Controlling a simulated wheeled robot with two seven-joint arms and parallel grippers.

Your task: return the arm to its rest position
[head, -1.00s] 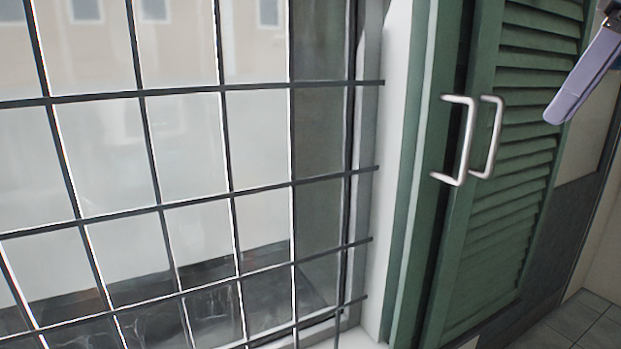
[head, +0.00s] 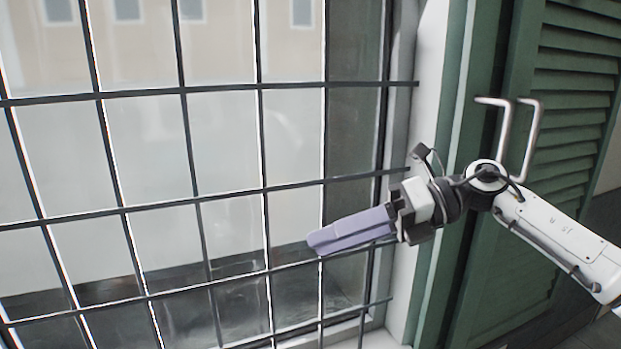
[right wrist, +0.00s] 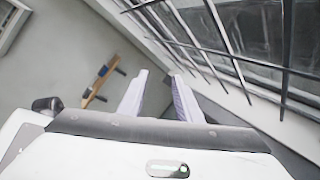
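My right gripper (head: 318,243) has pale purple fingers and reaches in from the right in the head view, pointing left in front of the barred window. In the right wrist view my right gripper (right wrist: 160,80) shows its two fingers apart, with nothing between them. My right arm (head: 555,235) is white and extends from the lower right, in front of the green shutter. My left gripper is not in view.
A dark metal window grille (head: 190,200) fills the left. It also shows close to the fingers in the right wrist view (right wrist: 235,57). A green louvred shutter (head: 575,110) with metal handles (head: 531,140) stands at the right. A wooden rail (right wrist: 98,84) shows in the wrist view.

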